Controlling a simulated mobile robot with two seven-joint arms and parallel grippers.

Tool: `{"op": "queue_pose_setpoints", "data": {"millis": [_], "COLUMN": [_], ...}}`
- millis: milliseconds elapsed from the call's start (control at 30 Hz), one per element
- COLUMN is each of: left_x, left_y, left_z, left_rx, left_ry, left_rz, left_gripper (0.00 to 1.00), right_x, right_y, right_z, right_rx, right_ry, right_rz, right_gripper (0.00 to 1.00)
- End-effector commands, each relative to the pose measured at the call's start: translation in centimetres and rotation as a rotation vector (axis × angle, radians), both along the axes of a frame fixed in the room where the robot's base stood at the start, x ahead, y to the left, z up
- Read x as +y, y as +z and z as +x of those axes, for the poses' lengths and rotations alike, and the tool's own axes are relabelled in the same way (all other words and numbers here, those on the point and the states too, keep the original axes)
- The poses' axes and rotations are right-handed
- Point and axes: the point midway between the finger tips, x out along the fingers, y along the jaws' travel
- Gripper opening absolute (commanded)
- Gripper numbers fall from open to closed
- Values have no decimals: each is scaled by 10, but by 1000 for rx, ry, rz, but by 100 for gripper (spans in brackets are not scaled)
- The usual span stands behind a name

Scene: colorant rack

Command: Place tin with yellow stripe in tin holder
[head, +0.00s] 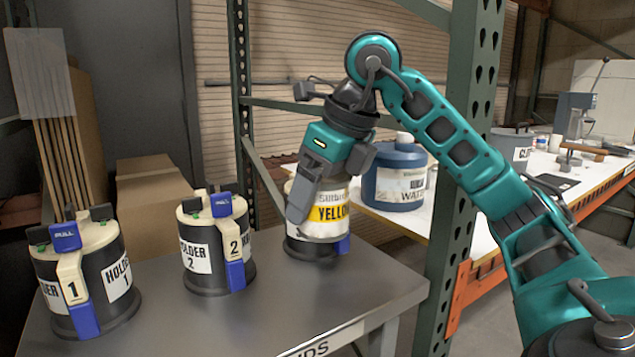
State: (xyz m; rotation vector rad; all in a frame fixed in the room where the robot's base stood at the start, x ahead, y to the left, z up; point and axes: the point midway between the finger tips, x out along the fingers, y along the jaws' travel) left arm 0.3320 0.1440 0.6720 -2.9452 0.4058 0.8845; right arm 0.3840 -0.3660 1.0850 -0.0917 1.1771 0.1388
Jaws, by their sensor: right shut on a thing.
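The tin with yellow stripe (328,214) is pale, with a yellow band reading "YELLOW" on its label. It stands upright at the right end of the grey metal bench. A dark, round tin holder (312,248) surrounds its lower part, with a blue tab at its right. I cannot tell whether the tin rests on the holder's bottom. My right gripper (316,188) reaches down from above and is shut on the tin's upper part. One dark finger covers the tin's left front. The gripper hides the tin's top. My left gripper is not in view.
Holder 1 (118,268) and holder 2 (202,260), each with blue pull tabs, stand left on the bench (270,310). A blue water container (388,190) stands behind my right gripper. A green rack post (462,150) rises close to my right arm. The bench front is clear.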

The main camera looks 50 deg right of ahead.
Motion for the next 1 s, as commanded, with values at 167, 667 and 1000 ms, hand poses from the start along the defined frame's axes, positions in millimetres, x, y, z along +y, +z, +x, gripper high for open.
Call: {"op": "queue_pose_setpoints", "data": {"millis": [167,667,1000], "left_x": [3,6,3], "left_y": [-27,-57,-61], "left_z": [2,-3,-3], "left_rx": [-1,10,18], "left_ry": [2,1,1], "left_rz": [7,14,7], "left_gripper": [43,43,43], "right_x": [-1,-1,0], "right_y": [-43,-93,-108], "right_z": [-1,-1,0], "right_rx": [3,2,-2], "right_ry": [-3,-1,0], "right_rz": [-3,-3,-2], "right_gripper": [22,22,22]}}
